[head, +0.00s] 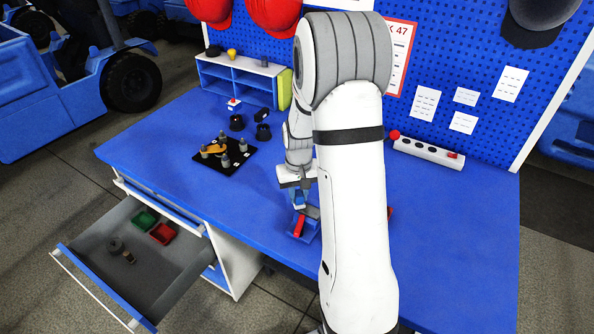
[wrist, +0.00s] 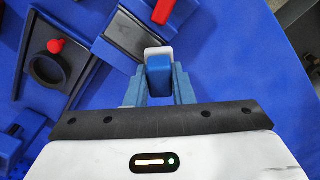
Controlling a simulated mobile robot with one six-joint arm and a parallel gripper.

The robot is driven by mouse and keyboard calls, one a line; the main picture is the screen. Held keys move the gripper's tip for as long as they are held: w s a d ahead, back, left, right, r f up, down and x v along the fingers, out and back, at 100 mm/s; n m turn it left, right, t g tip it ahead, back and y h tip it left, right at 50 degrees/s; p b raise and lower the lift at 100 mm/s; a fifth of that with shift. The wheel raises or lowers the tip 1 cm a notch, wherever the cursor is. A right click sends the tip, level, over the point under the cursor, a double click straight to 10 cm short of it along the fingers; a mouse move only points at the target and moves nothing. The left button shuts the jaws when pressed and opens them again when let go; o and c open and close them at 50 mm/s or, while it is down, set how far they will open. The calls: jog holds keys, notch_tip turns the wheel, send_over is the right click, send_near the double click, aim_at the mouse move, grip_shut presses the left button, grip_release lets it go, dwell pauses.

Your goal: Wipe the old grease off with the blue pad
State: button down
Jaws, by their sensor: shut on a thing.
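My gripper (head: 299,203) is low over the front middle of the blue bench, partly behind my arm in the head view. In the wrist view, my gripper (wrist: 159,88) is shut on the blue pad (wrist: 159,74), a blue block with a white edge at its far end. A blue fixture with a red handle (wrist: 163,11) is just beyond the pad; the red handle also shows in the head view (head: 300,226). I cannot tell if the pad touches anything. No old grease can be made out in either view.
In the wrist view, a grey plate with a dark ring (wrist: 50,69) and red knob lies left. A black mat (head: 237,167) with grey pegs and a yellow part lies left on the bench. An open drawer (head: 170,279) juts out front left. A power strip (head: 428,152) lies at back right.

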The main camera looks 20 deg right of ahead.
jog(key=r, duration=0.2)
jog(key=r+p, duration=0.1)
jog(key=shift+s+r, duration=0.15)
jog(key=shift+s, duration=0.1)
jog(key=shift+w+r+p, duration=0.2)
jog(key=shift+r+p, duration=0.2)
jog(key=shift+r, duration=0.25)
jog(key=shift+s+r+p, duration=0.1)
jog(key=shift+r+p, duration=0.85)
jog(key=shift+r, duration=0.65)
jog(key=shift+r+p, duration=0.2)
jog(key=shift+p, duration=1.1)
